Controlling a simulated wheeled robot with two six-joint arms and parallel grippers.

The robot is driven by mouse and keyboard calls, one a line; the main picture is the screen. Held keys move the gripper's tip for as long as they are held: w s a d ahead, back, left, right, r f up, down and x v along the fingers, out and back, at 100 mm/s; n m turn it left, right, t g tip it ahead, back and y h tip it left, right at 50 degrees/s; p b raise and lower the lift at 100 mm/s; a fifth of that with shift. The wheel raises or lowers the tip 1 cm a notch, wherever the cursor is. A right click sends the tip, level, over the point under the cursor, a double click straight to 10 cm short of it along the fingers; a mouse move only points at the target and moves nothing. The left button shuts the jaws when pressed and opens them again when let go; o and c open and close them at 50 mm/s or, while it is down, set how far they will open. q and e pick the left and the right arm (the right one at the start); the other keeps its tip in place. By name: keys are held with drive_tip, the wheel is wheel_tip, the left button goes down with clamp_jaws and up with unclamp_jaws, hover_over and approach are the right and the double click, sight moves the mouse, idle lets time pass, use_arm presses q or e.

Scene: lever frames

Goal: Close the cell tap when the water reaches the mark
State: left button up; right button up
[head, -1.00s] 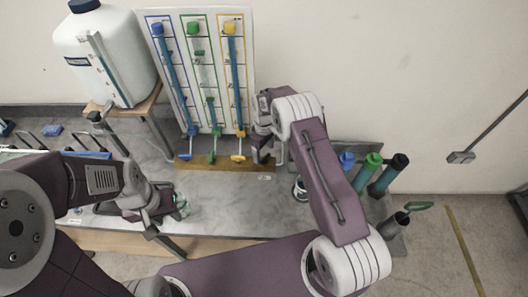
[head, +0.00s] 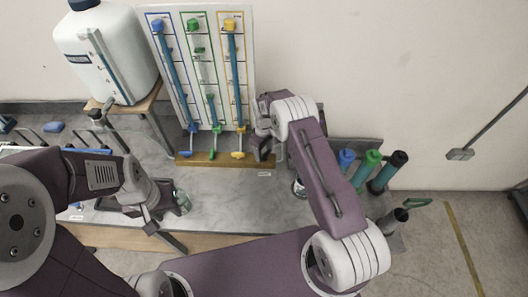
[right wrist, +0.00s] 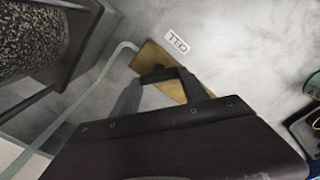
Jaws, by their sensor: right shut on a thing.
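A white board (head: 180,100) stands at the back with three framed columns capped blue, green and yellow. Teal shows nearly to the top in the blue column (head: 175,75) and yellow column (head: 236,80), but only low in the green column (head: 212,108). Blue (head: 185,154), green (head: 213,155) and yellow (head: 238,154) levers sit on the brass-coloured base (head: 200,160). My right gripper (head: 263,148) is at the base's right end; in the right wrist view (right wrist: 158,78) it is shut on a small dark handle, mostly hidden. My left gripper (head: 168,205) is low left, its jaws unclear.
A white tank (head: 105,55) stands on a wooden stand at the back left. Blue, green and dark-capped cylinders (head: 366,170) stand right of my right arm. A pale green hose (right wrist: 85,95) runs beside the base in the right wrist view. The bench's middle is clear.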

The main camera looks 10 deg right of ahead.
sight(265, 153)
drive_tip(key=shift+w+f+m+b, duration=0.1)
drive_tip(key=shift+f+m+b, duration=0.05)
drive_tip(key=shift+m+b, duration=0.75)
drive_tip(key=m+b, duration=0.1)
drive_tip(key=m, duration=0.1)
drive_tip(key=shift+d+m, duration=0.1)
drive_tip(key=shift+m, duration=0.3)
drive_tip(key=m+b, duration=0.1)
drive_tip(key=m, duration=0.2)
drive_tip(key=shift+d+b, duration=0.1)
drive_tip(key=shift+b, duration=0.25)
drive_tip(key=shift+m+b, duration=0.35)
drive_tip(key=shift+m, duration=1.05)
drive_tip(key=shift+r, duration=0.2)
drive_tip(key=o, duration=1.4)
wheel_tip(265, 153, up, 9)
drive_tip(key=shift+r+b, duration=0.1)
drive_tip(key=shift+b, duration=1)
